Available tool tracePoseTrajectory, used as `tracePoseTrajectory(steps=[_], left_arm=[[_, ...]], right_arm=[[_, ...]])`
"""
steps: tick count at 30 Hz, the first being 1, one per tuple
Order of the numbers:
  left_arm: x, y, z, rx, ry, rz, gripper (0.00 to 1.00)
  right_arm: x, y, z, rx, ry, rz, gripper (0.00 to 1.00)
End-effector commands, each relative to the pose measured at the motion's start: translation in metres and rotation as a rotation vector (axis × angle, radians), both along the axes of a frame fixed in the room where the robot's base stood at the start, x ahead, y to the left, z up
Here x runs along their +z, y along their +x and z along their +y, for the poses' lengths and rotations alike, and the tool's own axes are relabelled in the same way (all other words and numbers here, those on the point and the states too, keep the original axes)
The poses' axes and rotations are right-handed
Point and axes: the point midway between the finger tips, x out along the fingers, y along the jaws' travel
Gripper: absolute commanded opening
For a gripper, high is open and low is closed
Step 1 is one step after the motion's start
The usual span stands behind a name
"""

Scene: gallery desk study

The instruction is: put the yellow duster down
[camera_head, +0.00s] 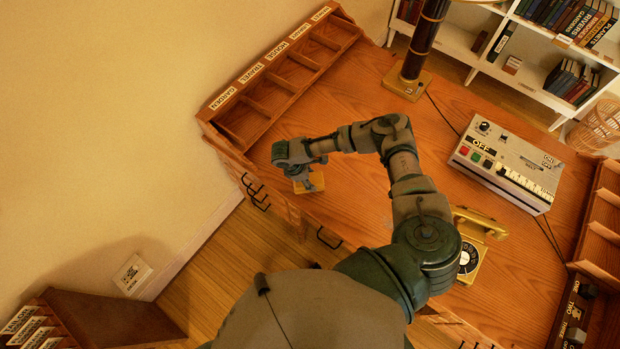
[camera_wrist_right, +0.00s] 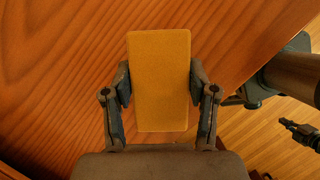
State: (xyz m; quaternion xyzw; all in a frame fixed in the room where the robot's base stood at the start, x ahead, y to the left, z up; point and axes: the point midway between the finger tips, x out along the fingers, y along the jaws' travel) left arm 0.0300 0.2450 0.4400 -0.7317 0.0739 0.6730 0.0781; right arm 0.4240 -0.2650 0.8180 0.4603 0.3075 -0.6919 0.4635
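The yellow duster (camera_wrist_right: 160,80) is a flat block between the two fingers of my right gripper (camera_wrist_right: 160,92) in the right wrist view. The finger pads press against its two long sides. In the head view my right gripper (camera_head: 306,180) is over the front left part of the wooden desk (camera_head: 360,205). Part of the duster (camera_head: 316,183) shows beside the fingers, the rest hidden by the gripper. I cannot tell whether the duster touches the desk top.
A labelled rack of compartments (camera_head: 272,100) lines the desk's left end. A lamp base (camera_head: 407,84), a grey switch box (camera_head: 508,163) and a yellow telephone (camera_head: 470,255) stand farther right. The desk's front edge is close to the duster. Bare wood lies around the gripper.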

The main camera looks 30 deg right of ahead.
Motion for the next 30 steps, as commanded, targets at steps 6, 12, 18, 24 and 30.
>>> tracePoseTrajectory(steps=[6,12,18,24,30], left_arm=[[0.0,0.0,-0.001,0.001,-0.001,0.0,0.0],[0.0,0.0,-0.002,0.001,-0.002,0.0,0.0],[0.001,0.0,-0.002,0.001,-0.002,-0.001,0.0],[0.002,0.0,-0.002,0.001,-0.002,-0.001,0.0],[0.002,0.0,-0.002,0.001,-0.002,-0.001,0.0]], right_arm=[[0.0,0.0,0.0,0.0,0.0,0.0,0.83],[0.001,0.0,0.0,0.0,0.0,0.0,0.83],[0.02,0.003,0.008,0.001,0.003,-0.001,0.83],[0.063,0.01,0.024,0.001,0.003,-0.002,0.83],[0.097,0.015,0.038,0.0,0.002,-0.001,0.83]])
